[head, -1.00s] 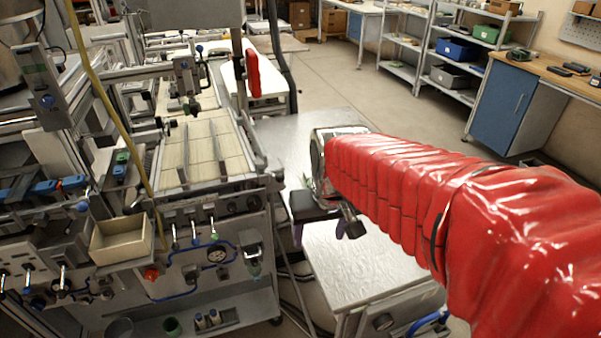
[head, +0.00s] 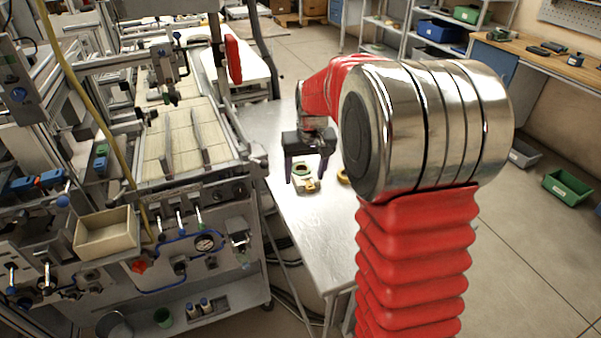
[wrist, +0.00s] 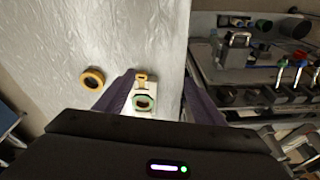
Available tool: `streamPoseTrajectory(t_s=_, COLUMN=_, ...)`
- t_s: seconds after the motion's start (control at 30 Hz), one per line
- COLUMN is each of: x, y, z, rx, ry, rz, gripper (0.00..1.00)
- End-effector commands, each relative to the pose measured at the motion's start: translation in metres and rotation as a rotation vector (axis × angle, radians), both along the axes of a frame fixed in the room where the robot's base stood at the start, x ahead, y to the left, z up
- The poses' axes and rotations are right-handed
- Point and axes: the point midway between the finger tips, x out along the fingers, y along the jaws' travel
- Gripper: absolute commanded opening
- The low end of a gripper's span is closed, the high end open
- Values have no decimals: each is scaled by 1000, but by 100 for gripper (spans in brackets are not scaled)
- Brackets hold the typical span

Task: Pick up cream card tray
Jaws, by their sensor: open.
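A small cream card tray (head: 306,188) lies on the metal table, with a green ring-shaped reel (head: 301,169) on it. In the wrist view the pale tray (wrist: 140,111) bears the green reel (wrist: 144,103) and a small yellow piece (wrist: 141,77). My gripper (head: 306,180) is open, its dark fingers pointing down above the table around the tray in the picture. In the wrist view the tray shows between the fingers of my gripper (wrist: 158,78), nearer the left one; contact cannot be told. The near part of the tray is hidden by the gripper body.
A yellow reel (wrist: 93,78) lies on the table (head: 310,235) to the left in the wrist view. A machine bench with valves and an open cream box (head: 107,233) stands left of the table. The table's near part is clear.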

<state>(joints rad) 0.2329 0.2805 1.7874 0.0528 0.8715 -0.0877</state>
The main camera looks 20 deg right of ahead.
Motion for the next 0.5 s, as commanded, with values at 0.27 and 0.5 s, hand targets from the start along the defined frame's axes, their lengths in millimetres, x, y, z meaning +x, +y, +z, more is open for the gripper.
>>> streamPoseTrajectory(t_s=0.27, x=60, y=-29, z=-23, rx=0, ry=-23, rz=2, gripper=62)
streamPoseTrajectory(t_s=0.5, x=114, y=-50, z=-26, rx=-14, ry=-84, rz=24, gripper=62)
